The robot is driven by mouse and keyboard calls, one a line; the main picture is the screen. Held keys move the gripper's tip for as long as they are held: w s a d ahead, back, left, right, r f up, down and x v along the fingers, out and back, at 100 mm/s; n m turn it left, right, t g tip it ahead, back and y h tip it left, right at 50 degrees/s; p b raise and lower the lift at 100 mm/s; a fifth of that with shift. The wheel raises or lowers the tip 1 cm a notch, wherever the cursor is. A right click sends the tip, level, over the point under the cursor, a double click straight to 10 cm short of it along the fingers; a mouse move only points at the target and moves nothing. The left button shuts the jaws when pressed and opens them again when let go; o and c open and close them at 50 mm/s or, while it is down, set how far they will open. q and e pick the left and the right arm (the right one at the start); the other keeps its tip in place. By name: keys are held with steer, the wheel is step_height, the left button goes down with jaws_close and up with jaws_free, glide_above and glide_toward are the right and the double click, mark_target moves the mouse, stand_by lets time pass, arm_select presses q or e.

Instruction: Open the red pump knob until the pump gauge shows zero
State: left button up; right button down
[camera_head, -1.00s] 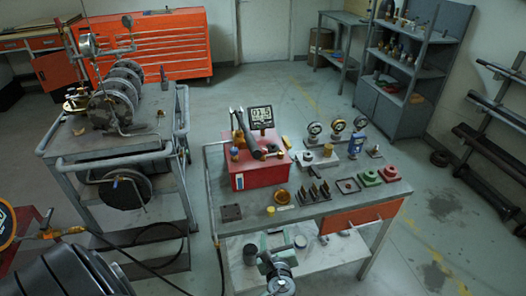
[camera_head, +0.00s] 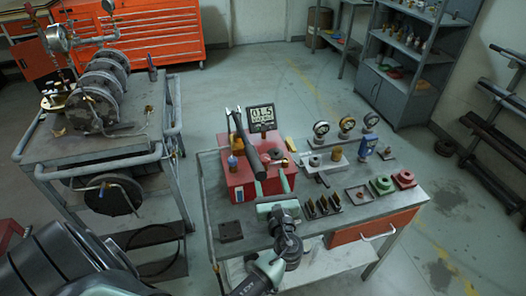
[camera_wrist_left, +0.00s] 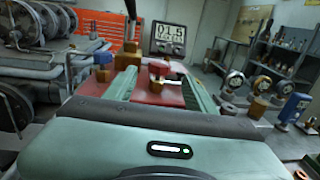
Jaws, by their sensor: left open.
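The red pump (camera_head: 240,184) stands on the near bench, with dark handles on top. Its digital gauge (camera_head: 262,115) stands upright behind it and seems to read about 01.5, also in the left wrist view (camera_wrist_left: 168,38). The red knob (camera_wrist_left: 159,67) sits above a brass-coloured fitting, between my finger lines in the left wrist view. My left gripper (camera_head: 272,182) is open at the pump's front right side, fingers pointing toward the knob. The left wrist view shows its two green fingers (camera_wrist_left: 159,82) apart, with nothing clamped. I cannot tell how far the fingertips are from the knob. My right gripper is not in view.
Small dial gauges (camera_head: 346,124) stand on the bench to the right, beside a blue fitting (camera_head: 367,146). Green (camera_head: 382,185) and red (camera_head: 404,179) blocks lie at the bench's right. A cart with metal discs (camera_head: 98,105) stands left. Floor lies clear behind the bench.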

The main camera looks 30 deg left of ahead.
mark_target(266, 162)
arm_select(q)
steer(key=shift+w+a+r, duration=0.1)
steer(key=shift+w+a, duration=0.2)
steer(key=shift+w, duration=0.05)
steer(key=x, duration=0.1)
steer(key=p+x, duration=0.1)
steer(key=x, duration=0.1)
steer(key=shift+r, duration=0.25)
steer(key=shift+x, duration=1.2)
steer(key=shift+w+a+f, duration=0.2)
steer(key=shift+w+f, duration=0.05)
steer(key=shift+c, duration=0.8)
steer(key=c, duration=0.6)
jaws_close()
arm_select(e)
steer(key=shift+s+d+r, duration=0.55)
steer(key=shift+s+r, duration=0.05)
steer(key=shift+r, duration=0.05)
